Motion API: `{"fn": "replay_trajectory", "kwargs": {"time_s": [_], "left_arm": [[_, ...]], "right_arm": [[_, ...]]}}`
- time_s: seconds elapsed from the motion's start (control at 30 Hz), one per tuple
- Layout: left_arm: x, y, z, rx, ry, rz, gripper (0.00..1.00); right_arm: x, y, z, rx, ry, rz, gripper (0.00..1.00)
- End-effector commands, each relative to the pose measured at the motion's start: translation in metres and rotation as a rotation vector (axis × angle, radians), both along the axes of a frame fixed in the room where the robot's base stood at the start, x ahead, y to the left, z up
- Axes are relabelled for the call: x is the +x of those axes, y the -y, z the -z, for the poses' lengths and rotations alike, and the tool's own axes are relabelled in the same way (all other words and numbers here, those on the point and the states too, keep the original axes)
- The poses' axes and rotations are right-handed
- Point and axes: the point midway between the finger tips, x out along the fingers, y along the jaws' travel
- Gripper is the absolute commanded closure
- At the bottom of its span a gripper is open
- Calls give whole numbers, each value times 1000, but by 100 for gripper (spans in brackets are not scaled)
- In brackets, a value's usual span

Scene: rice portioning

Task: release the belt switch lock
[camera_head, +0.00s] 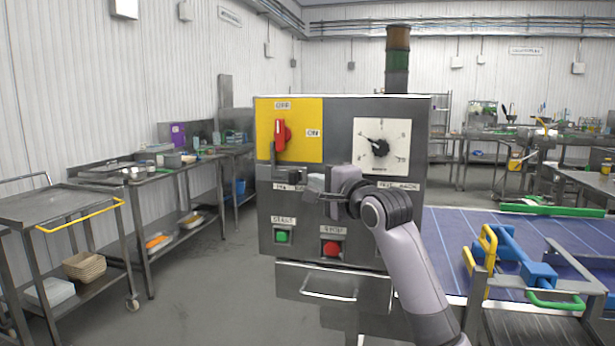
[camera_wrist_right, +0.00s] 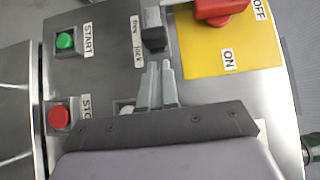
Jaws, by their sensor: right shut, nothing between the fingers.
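The grey control box (camera_head: 345,215) stands in front of me. A small dark grey block with an upright bar, apparently the lock (camera_wrist_right: 154,32), sits beside the yellow panel near a label ending in "lock". My right gripper (camera_head: 312,190) is in front of the box face. Its fingers (camera_wrist_right: 158,72) are shut and empty, with tips just short of the block; contact cannot be told. My left gripper is not in view.
Below are a green START button (camera_head: 282,237) and a red STOP button (camera_head: 331,248). A white dial (camera_head: 381,146) is at the upper right. A blue belt (camera_head: 450,235) lies right, a cart (camera_head: 60,205) and side tables left. Floor between is clear.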

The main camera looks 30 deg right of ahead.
Motion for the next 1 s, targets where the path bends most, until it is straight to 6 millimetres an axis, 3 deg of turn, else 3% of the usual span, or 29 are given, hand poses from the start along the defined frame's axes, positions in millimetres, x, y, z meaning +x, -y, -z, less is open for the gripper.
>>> {"fn": "replay_trajectory", "kwargs": {"time_s": [0.2, 0.67, 1.0], "left_arm": [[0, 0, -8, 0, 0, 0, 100], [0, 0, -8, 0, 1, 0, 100], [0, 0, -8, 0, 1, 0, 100]], "right_arm": [[16, -14, -1, 0, 0, 0, 100], [20, -18, 0, 1, 1, 1, 100], [48, -42, -1, 2, 1, 0, 100]]}}
